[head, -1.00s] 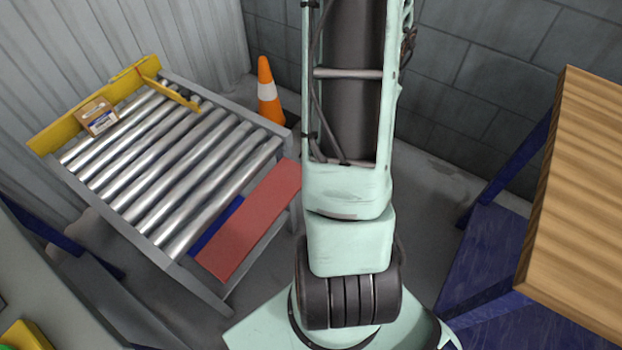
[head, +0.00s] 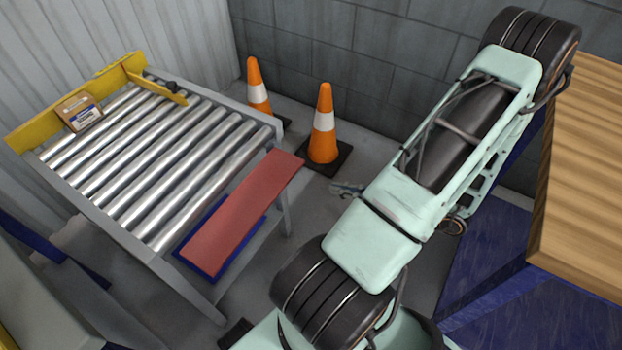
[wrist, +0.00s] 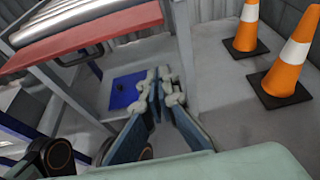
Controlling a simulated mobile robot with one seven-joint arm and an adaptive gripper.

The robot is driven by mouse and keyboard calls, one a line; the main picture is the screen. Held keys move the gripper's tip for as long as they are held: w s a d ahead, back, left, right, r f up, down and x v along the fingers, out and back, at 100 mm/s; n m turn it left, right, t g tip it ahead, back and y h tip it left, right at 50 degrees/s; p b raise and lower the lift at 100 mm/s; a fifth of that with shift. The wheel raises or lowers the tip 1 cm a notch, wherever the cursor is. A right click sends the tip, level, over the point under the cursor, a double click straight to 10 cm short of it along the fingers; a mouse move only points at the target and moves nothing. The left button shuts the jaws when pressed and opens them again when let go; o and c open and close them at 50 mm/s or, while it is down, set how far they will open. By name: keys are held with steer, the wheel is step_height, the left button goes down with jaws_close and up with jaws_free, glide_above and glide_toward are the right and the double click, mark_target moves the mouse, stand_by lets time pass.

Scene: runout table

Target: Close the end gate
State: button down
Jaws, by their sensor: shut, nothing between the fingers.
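A red panel (head: 240,215), which looks like the end gate, lies flat like a shelf along the near right end of the roller table (head: 172,278). Its red edge also shows at the upper left of the wrist view (wrist: 85,37). My gripper (wrist: 165,84) is shut and empty, its pale fingertips below and right of the panel in that view and apart from it. In the head view only a small part of the gripper (head: 347,188) shows beyond my arm. A blue sheet (head: 185,251) shows under the panel; how they join is hidden.
Two orange cones (head: 257,85) (head: 323,125) stand on the floor past the table's right end. A yellow fence (head: 80,100) with a small box (head: 79,112) beside it is at the table's far side. A wooden worktop (head: 585,180) is at right.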

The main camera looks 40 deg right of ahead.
steer(key=b+x, duration=0.2)
steer(key=x, duration=0.8)
steer(key=shift+r, duration=2)
steer(key=shift+d+r, duration=0.1)
steer(key=shift+r, duration=0.1)
